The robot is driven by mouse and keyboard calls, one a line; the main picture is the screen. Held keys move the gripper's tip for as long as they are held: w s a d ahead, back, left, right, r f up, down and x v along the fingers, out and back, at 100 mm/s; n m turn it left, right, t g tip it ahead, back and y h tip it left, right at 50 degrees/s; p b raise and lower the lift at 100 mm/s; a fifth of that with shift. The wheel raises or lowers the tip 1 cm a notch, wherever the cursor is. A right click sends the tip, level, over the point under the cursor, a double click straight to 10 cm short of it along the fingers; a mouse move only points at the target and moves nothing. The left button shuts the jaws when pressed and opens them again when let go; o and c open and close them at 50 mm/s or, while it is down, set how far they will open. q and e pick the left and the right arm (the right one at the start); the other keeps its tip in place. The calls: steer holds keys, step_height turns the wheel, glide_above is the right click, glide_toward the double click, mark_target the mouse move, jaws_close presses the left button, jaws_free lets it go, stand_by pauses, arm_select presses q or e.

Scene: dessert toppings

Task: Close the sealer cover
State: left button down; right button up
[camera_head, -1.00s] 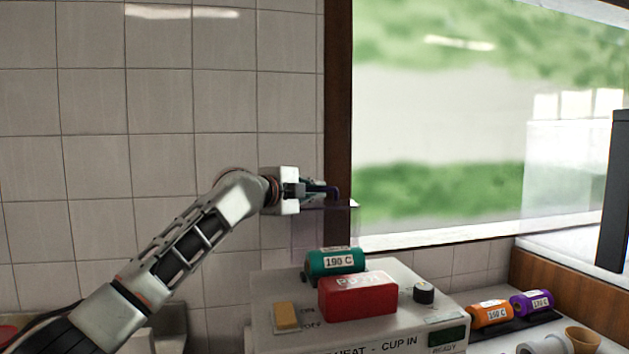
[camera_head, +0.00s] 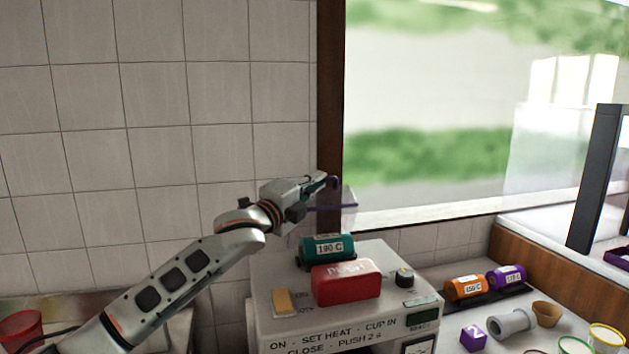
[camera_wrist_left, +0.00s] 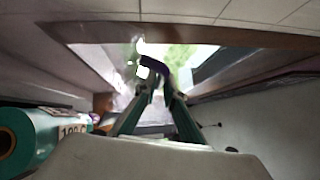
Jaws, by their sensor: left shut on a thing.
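The sealer (camera_head: 262,325) is a pale machine at the bottom centre, with a teal roll marked 190 C (camera_head: 345,246), a red push block (camera_head: 347,283), a yellow switch and a black knob on top. Its see-through purple cover (camera_head: 343,206) stands raised at the back, partly hidden by my arm. My left gripper (camera_head: 326,182) is up at the cover's purple handle. In the left wrist view its fingers (camera_wrist_left: 163,95) are closed around the dark purple handle (camera_wrist_left: 155,66). The teal roll (camera_wrist_left: 30,138) shows at the lower left there. My right gripper is not in view.
An orange roll (camera_head: 465,288) and a purple roll (camera_head: 506,276) lie on a dark rack to the right. A purple cube (camera_head: 473,338), a grey cylinder (camera_head: 511,324) and a brown cup (camera_head: 546,314) stand nearby. A tiled wall and window frame are close behind.

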arm_select(q)
steer(key=shift+s+f, duration=0.15)
steer(key=shift+s, duration=0.05)
stand_by(0.4)
steer(key=c, duration=2.4)
jaws_free()
steer(key=v, duration=1.2)
steer(key=shift+f, duration=0.1)
